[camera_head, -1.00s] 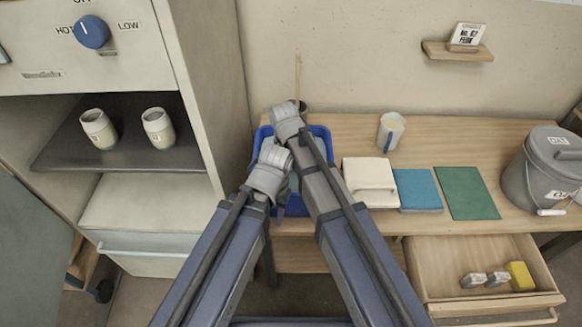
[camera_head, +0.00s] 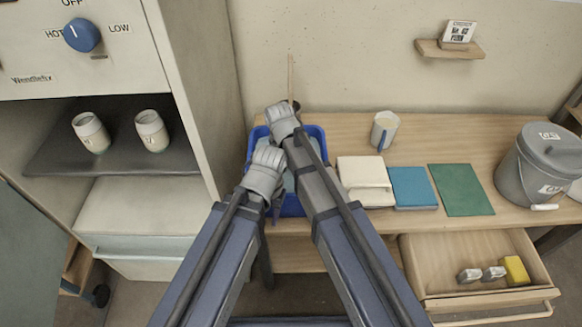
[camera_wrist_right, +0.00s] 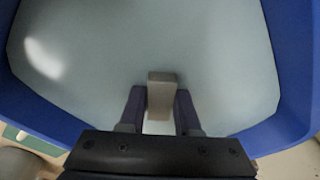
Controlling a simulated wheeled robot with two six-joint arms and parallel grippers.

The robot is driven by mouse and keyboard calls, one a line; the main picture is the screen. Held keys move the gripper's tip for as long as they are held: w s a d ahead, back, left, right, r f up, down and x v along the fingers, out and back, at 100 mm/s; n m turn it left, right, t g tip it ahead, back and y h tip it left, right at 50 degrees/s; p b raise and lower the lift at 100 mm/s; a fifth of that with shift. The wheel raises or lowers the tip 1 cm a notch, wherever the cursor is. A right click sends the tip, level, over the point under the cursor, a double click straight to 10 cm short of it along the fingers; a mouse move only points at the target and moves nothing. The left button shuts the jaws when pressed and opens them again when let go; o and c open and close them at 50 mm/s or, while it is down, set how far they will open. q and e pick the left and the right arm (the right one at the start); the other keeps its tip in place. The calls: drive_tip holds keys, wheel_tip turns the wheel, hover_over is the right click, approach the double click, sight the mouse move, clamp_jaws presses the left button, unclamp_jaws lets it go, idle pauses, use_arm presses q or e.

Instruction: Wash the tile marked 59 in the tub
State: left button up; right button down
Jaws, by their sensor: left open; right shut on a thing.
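The blue tub (camera_head: 318,135) stands on the table with pale water in it; its blue wall also shows in the right wrist view (camera_wrist_right: 290,60). My right gripper (camera_wrist_right: 160,105) is over the tub, shut on a small grey-beige tile (camera_wrist_right: 161,92). The tile is upright between the fingers, and no number can be read on it. In the head view my right gripper (camera_head: 283,120) hides the tile.
The open drawer (camera_head: 420,262) holds two small grey blocks (camera_head: 481,273) and a yellow one (camera_head: 516,270). A cabinet (camera_head: 195,90) rises on the left.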

drive_tip(key=shift+a, duration=0.55)
drive_tip(key=shift+d, duration=0.15)
drive_tip(key=shift+d, duration=1.1)
drive_tip(key=shift+a, duration=1.25)
drive_tip(key=shift+d, duration=1.25)
